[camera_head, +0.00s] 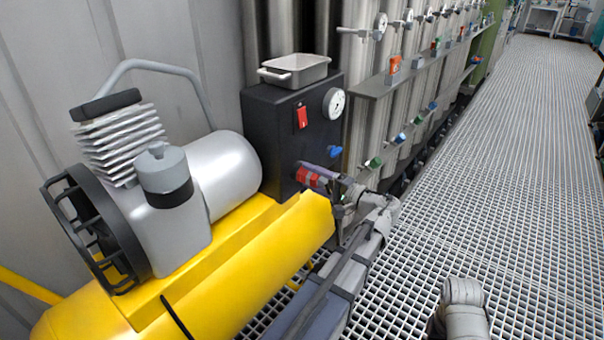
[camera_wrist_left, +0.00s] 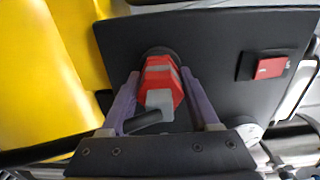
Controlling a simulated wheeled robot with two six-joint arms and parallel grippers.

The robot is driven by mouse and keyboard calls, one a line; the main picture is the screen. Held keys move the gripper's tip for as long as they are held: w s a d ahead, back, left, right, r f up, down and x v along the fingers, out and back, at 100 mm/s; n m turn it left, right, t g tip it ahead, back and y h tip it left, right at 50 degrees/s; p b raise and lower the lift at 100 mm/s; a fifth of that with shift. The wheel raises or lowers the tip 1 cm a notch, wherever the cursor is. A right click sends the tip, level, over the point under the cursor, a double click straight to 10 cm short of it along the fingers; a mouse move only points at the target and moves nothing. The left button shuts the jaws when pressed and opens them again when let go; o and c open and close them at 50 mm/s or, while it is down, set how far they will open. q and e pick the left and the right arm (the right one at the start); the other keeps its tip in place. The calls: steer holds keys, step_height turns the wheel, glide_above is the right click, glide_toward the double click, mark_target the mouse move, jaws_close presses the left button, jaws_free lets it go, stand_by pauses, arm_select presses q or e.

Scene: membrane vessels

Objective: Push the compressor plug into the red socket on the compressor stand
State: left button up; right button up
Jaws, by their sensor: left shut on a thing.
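The black compressor stand (camera_head: 275,135) stands behind the yellow tank. A red fitting (camera_head: 308,176) with a grey band sticks out low on its front; it also shows in the left wrist view (camera_wrist_left: 158,66), its far end against a dark ring on the panel. A grey block, the plug's rear (camera_wrist_left: 160,102), lines up with it, with a short black cable end. Where plug and socket meet is unclear. My left gripper (camera_head: 328,180) is shut on the plug, its purple fingers (camera_wrist_left: 160,85) on either side. My right gripper is not in view.
A red switch (camera_head: 301,117), a gauge (camera_head: 334,103) and a blue knob (camera_head: 334,151) are on the stand; a grey tray (camera_head: 294,71) sits on top. The yellow tank (camera_head: 250,255) lies close to my left arm. Steel vessels (camera_head: 362,90) stand behind. Grating floor (camera_head: 500,190) is clear at right.

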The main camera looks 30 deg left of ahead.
mark_target(326, 183)
arm_select(q)
jaws_close()
steer(key=shift+d, duration=0.1)
steer(key=shift+s+d, duration=0.15)
steer(key=shift+d, duration=1.3)
steer(key=shift+s+d, duration=0.1)
steer(key=shift+d, duration=1.3)
